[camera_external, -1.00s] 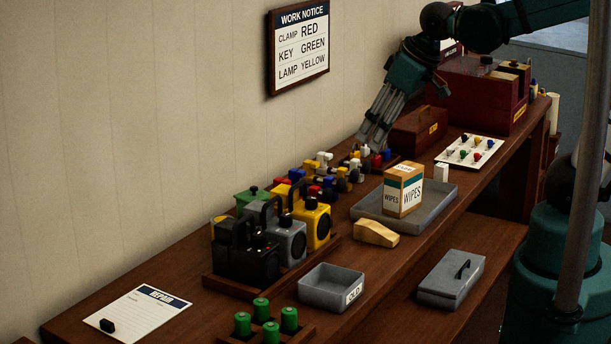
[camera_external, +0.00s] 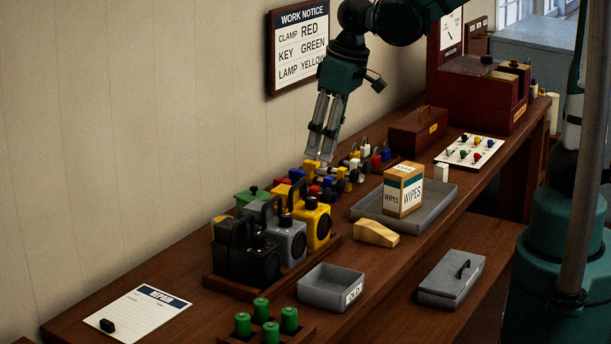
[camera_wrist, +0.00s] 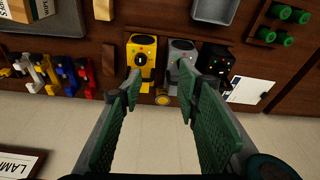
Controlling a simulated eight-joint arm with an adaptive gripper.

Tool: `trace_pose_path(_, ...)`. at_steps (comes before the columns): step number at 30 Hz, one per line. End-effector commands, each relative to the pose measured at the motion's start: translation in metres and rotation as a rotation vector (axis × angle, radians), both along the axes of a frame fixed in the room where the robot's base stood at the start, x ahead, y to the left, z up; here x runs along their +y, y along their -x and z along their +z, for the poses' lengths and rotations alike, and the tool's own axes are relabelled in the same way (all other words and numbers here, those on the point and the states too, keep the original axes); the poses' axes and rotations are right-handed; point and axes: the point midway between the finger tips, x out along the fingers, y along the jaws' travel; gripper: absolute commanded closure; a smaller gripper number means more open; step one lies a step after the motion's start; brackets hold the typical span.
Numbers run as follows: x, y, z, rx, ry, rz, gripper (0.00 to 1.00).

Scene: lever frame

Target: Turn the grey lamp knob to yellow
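The grey lamp (camera_external: 290,242) stands upright between the black lamp (camera_external: 247,259) and the yellow lamp (camera_external: 313,222). A small dark knob (camera_external: 286,220) shows on its top; its colour setting is too small to read. The grey lamp shows from above in the wrist view (camera_wrist: 182,52), just ahead of the right fingertip. My gripper (camera_external: 322,155) points down above the row of coloured clamps, behind and above the lamps. In the wrist view my gripper (camera_wrist: 160,85) is open, with nothing between its green pads.
A wall notice (camera_external: 300,45) pairs LAMP with YELLOW. Coloured clamps (camera_external: 330,180) stand behind the lamps. A grey tray (camera_external: 440,205) holds a wipes box (camera_external: 403,190). An empty grey bin (camera_external: 331,287) and green cylinders (camera_external: 262,309) are in front. The air above the lamps is clear.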

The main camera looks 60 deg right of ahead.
Motion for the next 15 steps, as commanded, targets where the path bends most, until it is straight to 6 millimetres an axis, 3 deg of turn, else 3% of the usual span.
trace_pose_path(15, 0.040, -0.042, -0.036, 0.125, 0.021, 0.034, 0.67)
